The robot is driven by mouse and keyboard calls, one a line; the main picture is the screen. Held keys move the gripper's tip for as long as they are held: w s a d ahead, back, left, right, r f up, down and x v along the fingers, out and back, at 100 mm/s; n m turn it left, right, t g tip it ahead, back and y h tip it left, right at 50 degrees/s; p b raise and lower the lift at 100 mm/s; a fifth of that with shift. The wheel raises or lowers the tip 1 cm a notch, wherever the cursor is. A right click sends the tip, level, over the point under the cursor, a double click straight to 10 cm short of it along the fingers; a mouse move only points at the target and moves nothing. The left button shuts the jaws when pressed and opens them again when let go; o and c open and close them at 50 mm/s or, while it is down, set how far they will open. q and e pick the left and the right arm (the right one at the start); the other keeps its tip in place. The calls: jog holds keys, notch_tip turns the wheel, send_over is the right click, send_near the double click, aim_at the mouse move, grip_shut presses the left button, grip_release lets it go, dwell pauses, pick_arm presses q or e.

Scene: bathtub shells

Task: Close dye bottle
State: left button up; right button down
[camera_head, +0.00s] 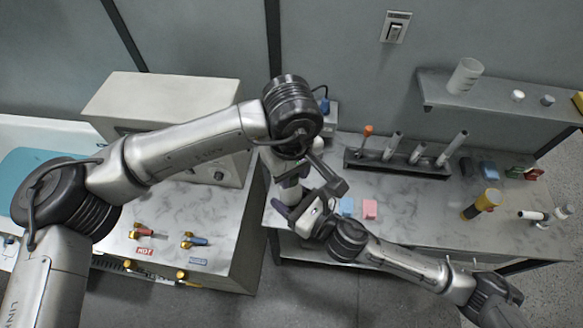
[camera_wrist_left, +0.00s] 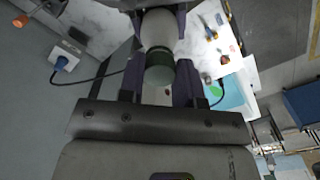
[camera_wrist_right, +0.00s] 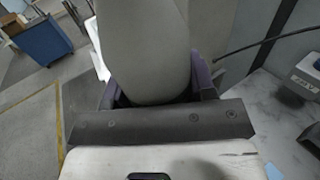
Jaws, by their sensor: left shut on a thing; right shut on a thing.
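The dye bottle has a pale grey-white body (camera_wrist_left: 159,28) and a dark green cap (camera_wrist_left: 159,58), lined up end to end in the left wrist view. In the head view the bottle (camera_head: 290,194) is small and partly covered between the two grippers. My left gripper (camera_head: 289,174) is shut on the cap end; its purple fingers flank it. My right gripper (camera_head: 292,208) is shut on the body, which also fills the top middle of the right wrist view (camera_wrist_right: 146,45). The cap appears to meet the body; I cannot tell whether it is fully seated.
A rack (camera_head: 398,164) with several tubes stands on the marble counter (camera_head: 400,210) at right. Pink (camera_head: 370,209) and blue (camera_head: 347,206) blocks lie near the right gripper. A large grey box (camera_head: 165,110) is behind my left arm.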

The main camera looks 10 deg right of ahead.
pick_arm(q)
jog(key=m, duration=0.5)
jog(key=shift+a, duration=0.1)
jog(key=m, duration=1)
jog(key=shift+a, duration=0.1)
jog(key=m, duration=0.4)
jog(key=shift+w, duration=0.1)
jog(key=o, duration=0.9)
